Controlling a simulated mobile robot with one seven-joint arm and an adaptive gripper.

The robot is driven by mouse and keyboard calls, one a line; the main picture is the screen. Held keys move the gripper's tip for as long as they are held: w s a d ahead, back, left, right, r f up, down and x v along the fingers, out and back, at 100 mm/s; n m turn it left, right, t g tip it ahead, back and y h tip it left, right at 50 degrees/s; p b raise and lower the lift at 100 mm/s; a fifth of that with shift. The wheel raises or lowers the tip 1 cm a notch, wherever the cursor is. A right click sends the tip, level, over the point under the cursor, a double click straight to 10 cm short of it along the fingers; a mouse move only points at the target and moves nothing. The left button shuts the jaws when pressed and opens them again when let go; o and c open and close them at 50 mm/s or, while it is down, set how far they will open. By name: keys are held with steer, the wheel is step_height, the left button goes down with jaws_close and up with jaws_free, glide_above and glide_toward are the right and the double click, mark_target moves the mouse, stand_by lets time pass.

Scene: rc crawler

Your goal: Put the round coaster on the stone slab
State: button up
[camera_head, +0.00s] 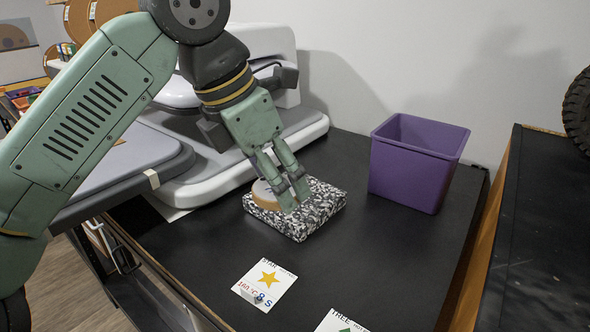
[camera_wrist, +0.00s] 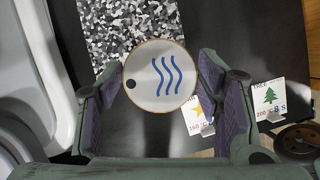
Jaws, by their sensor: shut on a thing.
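The round coaster (camera_wrist: 150,90) is pale with a thin tan rim, blue wavy lines and a black dot. My gripper (camera_wrist: 162,88) is shut on it, one finger at each side. In the head view my gripper (camera_head: 281,197) is over the left part of the stone slab (camera_head: 318,212), and the coaster (camera_head: 264,196) shows partly behind the fingers. The slab is a black-and-white speckled block; it also shows in the wrist view (camera_wrist: 115,35). There the coaster overlaps the slab's near edge. I cannot tell whether they touch.
A purple bin (camera_head: 415,165) stands right of the slab. A white-and-grey machine (camera_head: 255,150) stands close on the left and behind. A star card (camera_head: 265,284) and a tree card (camera_head: 343,322) lie in front.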

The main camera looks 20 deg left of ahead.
steer(key=w, duration=0.4)
steer(key=w+p, duration=0.1)
steer(key=w, duration=0.1)
steer(key=shift+d+f, duration=0.25)
steer(key=shift+d, duration=0.1)
steer(key=x, duration=0.1)
steer(key=a+p+x, duration=0.1)
steer(key=x, duration=0.1)
steer(key=shift+w+d+f, duration=0.1)
steer(key=shift+d+f, duration=0.1)
steer(key=shift+f, duration=0.2)
steer(key=shift+f, duration=0.1)
steer(key=shift+f, duration=0.15)
steer(key=o, duration=1.1)
steer(key=shift+o, duration=0.2)
steer(key=shift+r, duration=0.3)
steer(key=v, duration=1.1)
steer(key=shift+r+b, duration=0.3)
steer(key=shift+r, duration=0.05)
